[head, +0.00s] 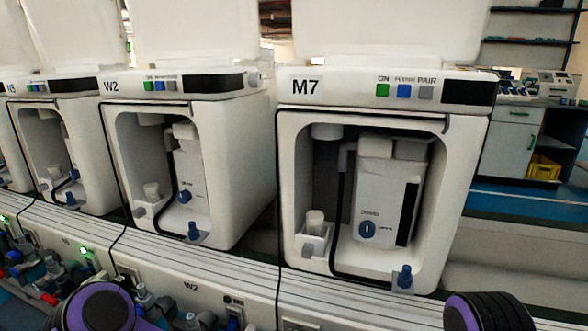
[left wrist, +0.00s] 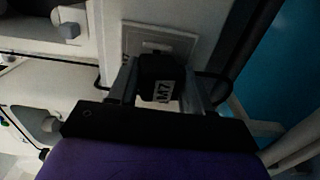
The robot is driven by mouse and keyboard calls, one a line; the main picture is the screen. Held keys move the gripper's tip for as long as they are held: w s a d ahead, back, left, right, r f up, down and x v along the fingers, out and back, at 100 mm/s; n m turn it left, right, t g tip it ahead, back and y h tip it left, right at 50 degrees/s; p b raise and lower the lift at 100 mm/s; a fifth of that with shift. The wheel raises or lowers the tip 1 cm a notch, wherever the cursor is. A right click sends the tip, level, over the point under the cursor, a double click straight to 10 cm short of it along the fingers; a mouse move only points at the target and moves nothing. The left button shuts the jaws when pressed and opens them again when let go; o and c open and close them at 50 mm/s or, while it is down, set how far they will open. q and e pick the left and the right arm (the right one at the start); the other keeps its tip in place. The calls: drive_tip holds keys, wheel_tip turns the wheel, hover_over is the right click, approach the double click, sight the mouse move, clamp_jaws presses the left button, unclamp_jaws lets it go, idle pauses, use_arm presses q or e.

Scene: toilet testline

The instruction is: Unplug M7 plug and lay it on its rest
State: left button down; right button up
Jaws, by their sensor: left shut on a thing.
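The M7 plug (left wrist: 163,92) is a black block with a white M7 label, seen in the middle of the left wrist view. My left gripper (left wrist: 158,80) is shut on it, one finger on each side. A pale wall socket plate (left wrist: 182,42) is directly behind the plug. I cannot tell whether the plug's pins are in the socket. The M7 unit (head: 305,88), a white housing with an open front bay, stands right of centre in the head view. The plug's rest cannot be made out. My right gripper is in neither view.
The W2 unit (head: 112,88) stands left of M7, with more units beyond. A pale ledge (head: 345,310) runs below them, with valves and fittings (head: 40,262) at lower left. A dark cable (left wrist: 88,78) runs near the gripper. Blue floor (left wrist: 285,70) shows at right.

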use_arm(q)
drive_tip(key=shift+v, duration=2.9)
wheel_tip(320, 180, up, 6)
drive_tip(key=p, duration=0.4)
drive_tip(key=shift+f+p, duration=0.15)
drive_tip(key=shift+p, duration=0.15)
drive_tip(key=shift+p+x, duration=0.4)
drive_tip(key=shift+x, duration=2.2)
